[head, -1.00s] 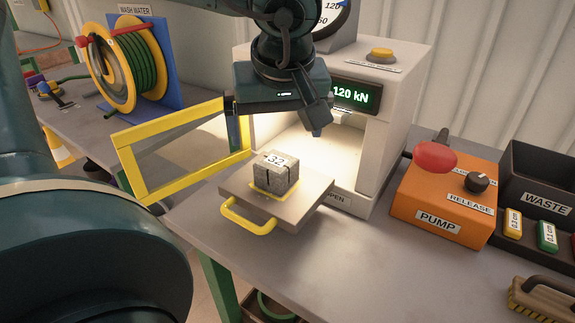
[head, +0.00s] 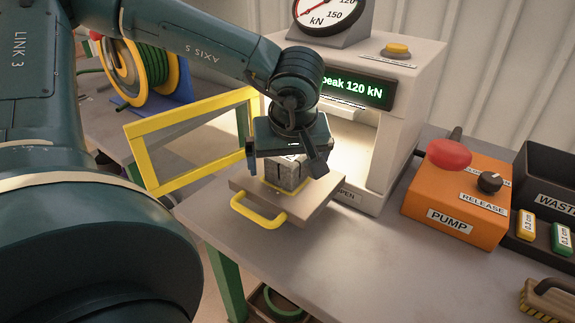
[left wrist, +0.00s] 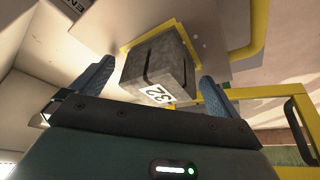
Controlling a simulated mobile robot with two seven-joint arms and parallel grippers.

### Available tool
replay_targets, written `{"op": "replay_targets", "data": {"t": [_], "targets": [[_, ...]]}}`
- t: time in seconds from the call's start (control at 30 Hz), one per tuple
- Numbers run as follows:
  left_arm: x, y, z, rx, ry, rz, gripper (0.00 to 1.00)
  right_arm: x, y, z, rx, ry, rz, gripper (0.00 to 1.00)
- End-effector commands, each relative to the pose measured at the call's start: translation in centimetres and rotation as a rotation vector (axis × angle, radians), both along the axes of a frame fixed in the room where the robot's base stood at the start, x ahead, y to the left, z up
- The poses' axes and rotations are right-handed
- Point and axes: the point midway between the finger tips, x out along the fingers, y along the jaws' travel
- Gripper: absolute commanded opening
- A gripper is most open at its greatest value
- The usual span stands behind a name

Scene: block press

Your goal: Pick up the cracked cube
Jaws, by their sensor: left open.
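The cracked cube (head: 287,173) is grey, with dark cracks and a label 32. It sits on the pulled-out tray (head: 318,205) of the press, over a yellow outline. In the left wrist view the cube (left wrist: 165,62) shows between the open fingers, with dark cracks down its sides. My left gripper (head: 284,166) is open and points down just above the cube, hiding its top in the head view. The fingers are on either side of the cube; I cannot tell how far down they reach. My right gripper is not in view.
The press (head: 403,130) stands behind, its display reading peak 120 kN. Its yellow-framed door (head: 160,187) is open at left. An orange pump box (head: 455,208) with a red knob and a waste bin (head: 552,165) stand at right.

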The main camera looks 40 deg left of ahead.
Motion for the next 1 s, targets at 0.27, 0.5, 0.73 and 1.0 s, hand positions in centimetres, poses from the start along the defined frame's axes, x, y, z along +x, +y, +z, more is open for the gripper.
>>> {"op": "replay_targets", "data": {"t": [0.27, 0.5, 0.73, 1.0], "targets": [[-0.01, -0.01, 0.05, 0.0, 0.0, 0.0, 0.86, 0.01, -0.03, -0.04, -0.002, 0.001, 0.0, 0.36], [-0.01, -0.01, 0.07, 0.0, 0.0, 0.0, 0.66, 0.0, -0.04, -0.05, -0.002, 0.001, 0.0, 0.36], [-0.01, -0.02, 0.08, 0.001, 0.0, -0.001, 0.48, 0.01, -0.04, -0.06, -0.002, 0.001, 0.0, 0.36], [0.04, -0.02, 0.17, 0.0, -0.003, -0.001, 0.4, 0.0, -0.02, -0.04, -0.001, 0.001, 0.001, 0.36]]}}
